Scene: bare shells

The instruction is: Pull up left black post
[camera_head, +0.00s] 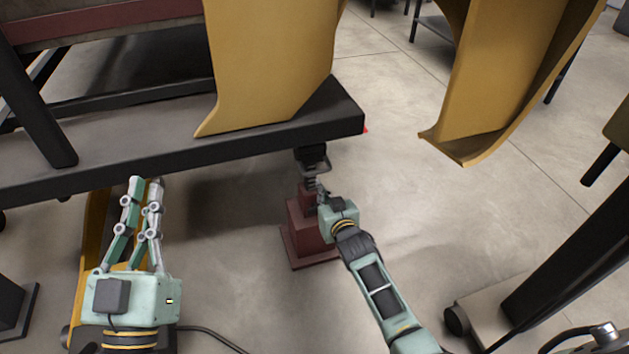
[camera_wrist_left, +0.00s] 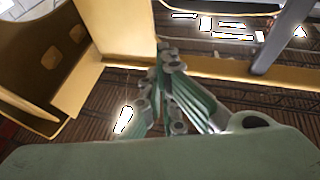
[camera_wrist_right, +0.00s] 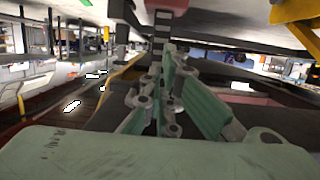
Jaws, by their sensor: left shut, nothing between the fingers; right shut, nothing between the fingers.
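A black post (camera_head: 40,115) slants up from the dark frame (camera_head: 190,140) at the left of the head view. Another dark post (camera_head: 575,255) stands at the right. My left gripper (camera_head: 146,182) is shut and empty, its fingertips just below the front edge of the frame; it also shows in the left wrist view (camera_wrist_left: 168,55). My right gripper (camera_head: 320,186) is by the dark red stand under the frame's right end; its fingers are small in the head view, but look closed and empty in the right wrist view (camera_wrist_right: 165,65).
The dark red stand (camera_head: 305,235) is below the frame's right corner. Yellow curved panels (camera_head: 270,65) rise above the frame, with another (camera_head: 500,80) further right. A yellow part (camera_head: 93,235) lies behind my left gripper. Open concrete floor (camera_head: 420,230) lies right of the stand.

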